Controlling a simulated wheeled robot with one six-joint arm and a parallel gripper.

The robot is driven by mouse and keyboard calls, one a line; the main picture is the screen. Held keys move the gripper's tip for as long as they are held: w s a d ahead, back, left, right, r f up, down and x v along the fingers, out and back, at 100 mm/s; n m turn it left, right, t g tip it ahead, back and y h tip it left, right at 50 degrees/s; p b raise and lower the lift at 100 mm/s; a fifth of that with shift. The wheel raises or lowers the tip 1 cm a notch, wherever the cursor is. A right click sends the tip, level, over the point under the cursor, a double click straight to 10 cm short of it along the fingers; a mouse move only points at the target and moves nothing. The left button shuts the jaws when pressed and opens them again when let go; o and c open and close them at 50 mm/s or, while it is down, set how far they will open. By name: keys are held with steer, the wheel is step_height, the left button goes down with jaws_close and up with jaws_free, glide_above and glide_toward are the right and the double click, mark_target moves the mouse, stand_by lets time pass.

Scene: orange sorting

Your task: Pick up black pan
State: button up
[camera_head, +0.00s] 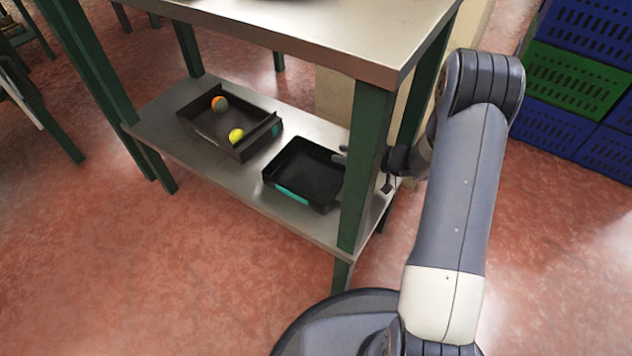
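A black pan (300,178), rectangular with a teal strip on its front wall, lies on the lower metal shelf (225,172) and looks empty. Its right end is hidden behind the green table leg. My gripper (342,155) is at the pan's right end, reaching in from the right behind that leg. Small grey parts that look like its fingertips show just left of the leg, over the pan's right rim. The leg hides most of the gripper, so I cannot tell whether it is open or touches the pan.
A dark tray (198,138) left of the pan holds an orange-and-grey ball (219,104) and a yellow ball (236,135). The green front leg (364,160) stands close to my arm. The metal tabletop (345,35) overhangs the shelf. Blue and green crates (575,80) stand at right.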

steer(key=shift+x, duration=1.15)
steer(key=shift+w+d, duration=0.1)
jaws_close()
